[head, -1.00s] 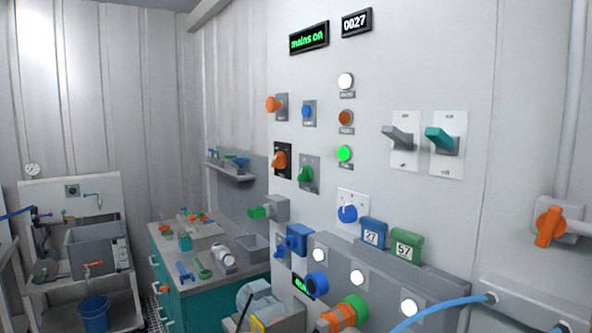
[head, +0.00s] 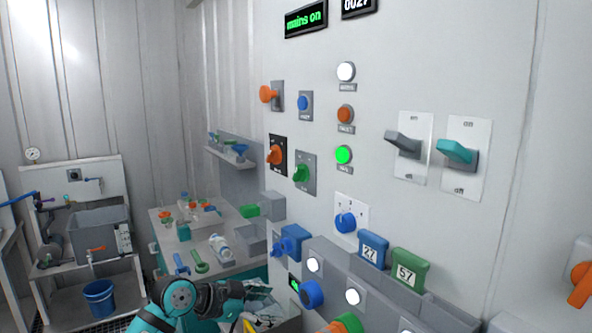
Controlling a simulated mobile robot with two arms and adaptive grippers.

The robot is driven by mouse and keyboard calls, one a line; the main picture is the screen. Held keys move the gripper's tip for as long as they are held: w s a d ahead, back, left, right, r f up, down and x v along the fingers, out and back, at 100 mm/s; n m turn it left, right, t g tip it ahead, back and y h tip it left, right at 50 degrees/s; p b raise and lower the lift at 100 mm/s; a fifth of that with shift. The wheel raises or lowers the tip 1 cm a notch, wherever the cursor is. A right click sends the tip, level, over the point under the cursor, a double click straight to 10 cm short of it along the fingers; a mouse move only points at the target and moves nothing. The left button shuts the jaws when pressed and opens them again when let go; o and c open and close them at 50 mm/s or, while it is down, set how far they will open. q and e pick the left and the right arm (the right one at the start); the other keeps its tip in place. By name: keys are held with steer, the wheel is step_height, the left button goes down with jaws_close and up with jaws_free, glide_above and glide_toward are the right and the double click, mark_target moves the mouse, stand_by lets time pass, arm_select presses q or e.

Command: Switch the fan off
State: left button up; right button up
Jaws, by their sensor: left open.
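Two big lever switches sit on the right of the white wall panel (head: 350,45), a grey one (head: 404,144) and a teal one (head: 455,151). Each is on a white plate with "on" at the top and "off" at the bottom. Both levers jut out towards the left, tips slightly raised. No fan label can be read, so I cannot tell which control is the fan's. My left gripper (head: 268,308) is open at the bottom of the head view, well below and left of the levers, touching neither. My right gripper is out of view.
Orange, blue and green knobs and buttons (head: 303,172) fill the panel's left part. A blue dial (head: 345,222), the 27 and 57 blocks (head: 408,270) and a grey ledge (head: 437,315) lie below the levers. A cluttered bench (head: 215,230) stands left. The space before the levers is clear.

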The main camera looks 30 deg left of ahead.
arm_select(q)
steer(key=w+a+r+m+t+h, duration=0.1)
steer(key=a+r+t, duration=0.15)
steer(key=r, duration=0.55)
steer(key=w+a+r+m+t, duration=0.1)
steer(key=a+r, duration=0.2)
steer(key=r, duration=0.5)
steer(key=t+h, duration=0.2)
glide_toward(296, 171)
steer(key=shift+m+g, duration=0.25)
steer(key=shift+m, duration=0.15)
steer(key=p+x, duration=0.5)
steer(key=x, duration=0.1)
steer(key=p+x, duration=0.3)
steer(key=shift+r+p, duration=0.35)
steer(key=shift+r, duration=0.05)
steer(key=shift+w+d+f, duration=0.1)
steer(key=shift+w+d, duration=0.15)
steer(key=shift+w, duration=0.1)
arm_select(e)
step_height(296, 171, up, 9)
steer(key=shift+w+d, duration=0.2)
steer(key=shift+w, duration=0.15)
arm_select(q)
steer(key=shift+c, duration=0.2)
